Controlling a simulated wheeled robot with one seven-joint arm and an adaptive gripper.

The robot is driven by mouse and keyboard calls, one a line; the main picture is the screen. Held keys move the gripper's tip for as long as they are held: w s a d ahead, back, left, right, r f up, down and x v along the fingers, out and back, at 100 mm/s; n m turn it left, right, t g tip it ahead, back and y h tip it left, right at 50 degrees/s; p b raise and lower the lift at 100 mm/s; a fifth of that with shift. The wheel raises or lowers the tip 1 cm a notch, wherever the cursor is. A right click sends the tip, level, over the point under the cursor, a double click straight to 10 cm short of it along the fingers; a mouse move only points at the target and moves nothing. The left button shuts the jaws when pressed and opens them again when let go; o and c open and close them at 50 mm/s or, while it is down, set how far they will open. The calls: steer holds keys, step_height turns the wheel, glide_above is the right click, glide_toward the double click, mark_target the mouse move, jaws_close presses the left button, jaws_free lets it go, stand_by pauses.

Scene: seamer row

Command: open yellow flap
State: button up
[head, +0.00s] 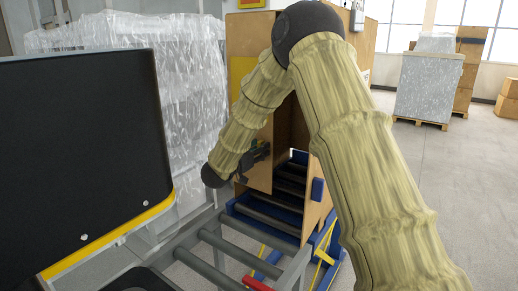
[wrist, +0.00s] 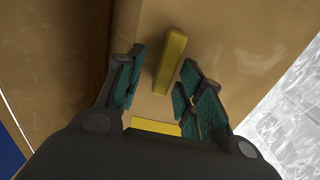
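A tan, wood-like panel (head: 262,172) on the tall box hangs at the box's front, with a dark opening to its right in the head view. In the wrist view the tan surface (wrist: 240,50) carries a raised yellow bar handle (wrist: 171,60). My gripper (wrist: 158,80) is open, its teal-padded fingers on either side of the handle, with gaps showing. In the head view my gripper (head: 257,153) is small and dark against the panel. A short yellow piece (wrist: 155,127) shows near the palm; I cannot tell what it belongs to.
A roller conveyor (head: 225,245) with grey rails runs into the box; blue-framed rollers (head: 265,215) lie at its opening. A black panel with a yellow edge (head: 85,160) fills the left. A wrapped pallet (head: 428,88) stands far right. The floor at right is clear.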

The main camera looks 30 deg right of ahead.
steer(key=shift+w+d+f, duration=0.1)
steer(key=shift+w+d, duration=0.2)
jaws_close()
steer(key=shift+a, duration=0.15)
